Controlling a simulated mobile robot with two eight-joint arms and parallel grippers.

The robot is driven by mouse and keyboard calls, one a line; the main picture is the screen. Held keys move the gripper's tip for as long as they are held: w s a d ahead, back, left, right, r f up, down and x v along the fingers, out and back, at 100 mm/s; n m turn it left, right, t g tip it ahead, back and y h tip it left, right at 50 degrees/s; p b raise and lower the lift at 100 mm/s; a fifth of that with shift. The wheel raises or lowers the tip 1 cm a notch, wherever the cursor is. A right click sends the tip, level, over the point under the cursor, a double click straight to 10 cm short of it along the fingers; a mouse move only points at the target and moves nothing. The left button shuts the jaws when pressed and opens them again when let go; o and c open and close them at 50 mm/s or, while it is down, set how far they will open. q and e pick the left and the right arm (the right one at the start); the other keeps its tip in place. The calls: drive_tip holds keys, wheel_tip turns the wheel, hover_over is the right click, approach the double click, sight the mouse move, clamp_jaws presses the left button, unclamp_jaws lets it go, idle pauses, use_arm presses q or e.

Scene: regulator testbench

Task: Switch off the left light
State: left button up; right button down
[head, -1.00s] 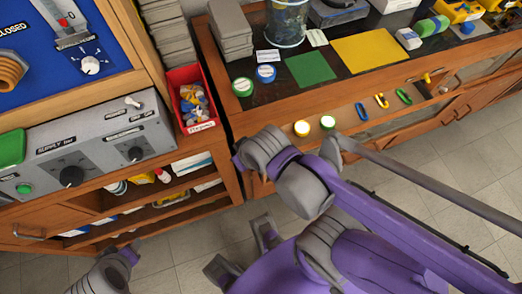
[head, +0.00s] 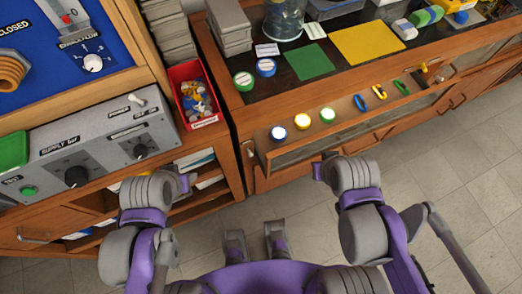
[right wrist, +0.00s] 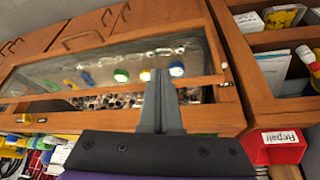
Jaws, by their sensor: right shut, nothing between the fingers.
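Three round lights sit in a row on the wooden front of the dark-topped bench: a white one with a blue rim (head: 278,133) at the left, a yellow one (head: 303,121) and a green one (head: 327,115). All three have bright faces. In the right wrist view the order is reversed, with the white light (right wrist: 176,69) rightmost, near the yellow one (right wrist: 145,75). My right gripper (right wrist: 160,75) is shut and empty, its tips overlapping the gap between these two; contact is not visible. My left gripper (head: 187,182) is before the left cabinet, its fingers unclear.
Blue, yellow and green clips (head: 379,91) hang right of the lights. A red bin (head: 197,95) with small parts stands at the bench's left end. A grey control box (head: 95,140) with knobs is at the left. The floor before the bench is clear.

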idle(0.3)
drive_tip(key=r+m+g+h+p, duration=0.15)
drive_tip(key=m+p, duration=0.25)
drive_tip(key=m, duration=1.1)
hover_over(251, 155)
drive_tip(key=s+a, duration=0.2)
drive_tip(key=s, duration=0.1)
drive_tip(key=shift+s+g, duration=0.2)
drive_tip(key=shift+g, duration=0.25)
drive_tip(key=shift+f, duration=0.1)
drive_tip(key=b+x, duration=0.1)
drive_tip(key=x, duration=1.2)
drive_tip(key=shift+a+f+b, duration=0.1)
drive_tip(key=shift+f+b, duration=0.25)
drive_tip(key=shift+f, duration=0.05)
drive_tip(key=shift+s+f+t+y+b, duration=0.2)
drive_tip(key=shift+t+y+b, duration=0.1)
drive_tip(key=shift+b, duration=0.15)
